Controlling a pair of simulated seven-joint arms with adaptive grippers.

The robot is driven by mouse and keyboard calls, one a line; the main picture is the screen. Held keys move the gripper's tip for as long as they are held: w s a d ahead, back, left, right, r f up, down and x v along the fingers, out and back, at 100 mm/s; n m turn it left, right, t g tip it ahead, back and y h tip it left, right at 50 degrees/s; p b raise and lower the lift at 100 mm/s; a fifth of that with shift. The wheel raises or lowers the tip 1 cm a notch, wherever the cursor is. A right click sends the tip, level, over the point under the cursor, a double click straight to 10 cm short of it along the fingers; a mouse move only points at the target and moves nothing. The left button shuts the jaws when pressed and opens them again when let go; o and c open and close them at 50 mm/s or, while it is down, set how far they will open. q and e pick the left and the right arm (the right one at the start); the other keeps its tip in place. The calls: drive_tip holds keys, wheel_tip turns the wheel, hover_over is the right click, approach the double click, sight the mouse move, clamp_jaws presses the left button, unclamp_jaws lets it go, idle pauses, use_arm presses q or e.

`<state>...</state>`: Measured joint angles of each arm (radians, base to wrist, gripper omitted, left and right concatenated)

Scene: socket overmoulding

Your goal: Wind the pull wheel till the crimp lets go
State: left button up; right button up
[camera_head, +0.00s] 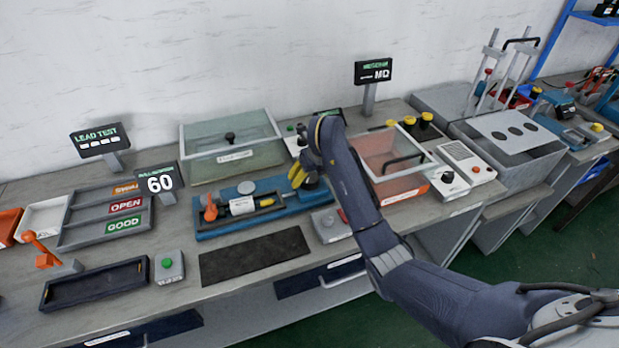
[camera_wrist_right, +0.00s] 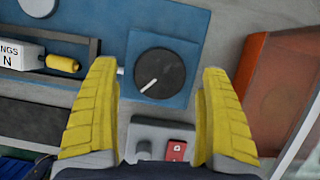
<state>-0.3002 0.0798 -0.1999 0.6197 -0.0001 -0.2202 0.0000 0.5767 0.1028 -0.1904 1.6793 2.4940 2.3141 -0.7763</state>
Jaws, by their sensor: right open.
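The pull wheel (camera_wrist_right: 150,85) is a round dark knob with a white pointer line, on a blue plate in the right wrist view. The pointer slants down to the left. My right gripper (camera_wrist_right: 160,112) is open, its yellow fingers spread to either side below the wheel in that view and apart from it. In the head view my right gripper (camera_head: 299,174) is over the right end of the blue pull tester (camera_head: 208,233), largely covering the wheel. A white labelled block (camera_head: 242,206) and an orange clamp (camera_head: 210,210) sit on the tester. The crimp itself is too small to make out.
A display (camera_head: 160,182) reads 60 behind the tester's left end. A black mat (camera_head: 255,256) lies in front.

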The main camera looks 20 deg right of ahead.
drive_tip(key=shift+x, duration=0.9)
drive_tip(key=shift+c, duration=0.3)
drive_tip(key=c, duration=1.2)
